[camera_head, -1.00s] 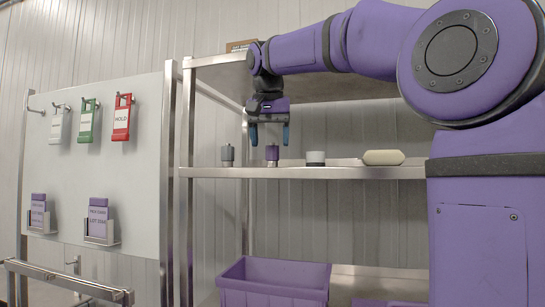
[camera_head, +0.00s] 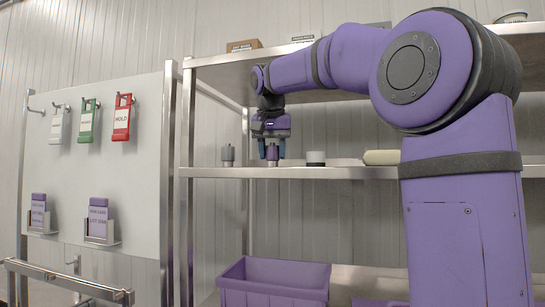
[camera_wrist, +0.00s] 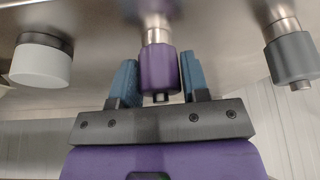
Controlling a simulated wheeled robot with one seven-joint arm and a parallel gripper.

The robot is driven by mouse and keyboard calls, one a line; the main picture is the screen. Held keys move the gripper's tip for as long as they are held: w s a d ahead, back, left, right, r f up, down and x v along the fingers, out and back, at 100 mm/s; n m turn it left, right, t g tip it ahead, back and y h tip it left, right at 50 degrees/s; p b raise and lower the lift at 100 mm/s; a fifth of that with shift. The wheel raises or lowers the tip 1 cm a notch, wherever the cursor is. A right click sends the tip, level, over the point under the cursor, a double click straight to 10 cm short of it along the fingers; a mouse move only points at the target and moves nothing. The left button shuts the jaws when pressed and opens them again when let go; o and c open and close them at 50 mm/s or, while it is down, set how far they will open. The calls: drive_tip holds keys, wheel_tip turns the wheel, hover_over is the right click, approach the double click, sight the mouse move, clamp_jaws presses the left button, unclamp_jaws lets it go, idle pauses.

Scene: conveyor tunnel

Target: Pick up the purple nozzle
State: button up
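The purple nozzle (camera_head: 271,154) stands upright on the middle shelf, with a metal base and purple body. It also shows in the wrist view (camera_wrist: 159,66), between the two blue fingers. My gripper (camera_head: 272,152) is lowered over it from above, with one finger on each side.
A grey nozzle (camera_head: 228,155) stands to the left on the middle shelf (camera_head: 345,173). A white-and-black cap (camera_head: 315,158) and a cream rounded item (camera_head: 381,157) stand to the right. The upper shelf (camera_head: 225,72) is above my gripper. A purple bin (camera_head: 275,283) is below.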

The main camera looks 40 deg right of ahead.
drive_tip(key=c, duration=0.5)
drive_tip(key=shift+o, duration=0.2)
drive_tip(key=shift+r, duration=0.15)
drive_tip(key=shift+r, duration=0.5)
drive_tip(key=shift+s+a+r, duration=0.1)
drive_tip(key=shift+s+a, duration=0.15)
drive_tip(key=s+a, duration=1.1)
drive_tip(key=s, duration=0.1)
drive_tip(key=shift+s+a, duration=0.3)
drive_tip(key=shift+s, duration=0.1)
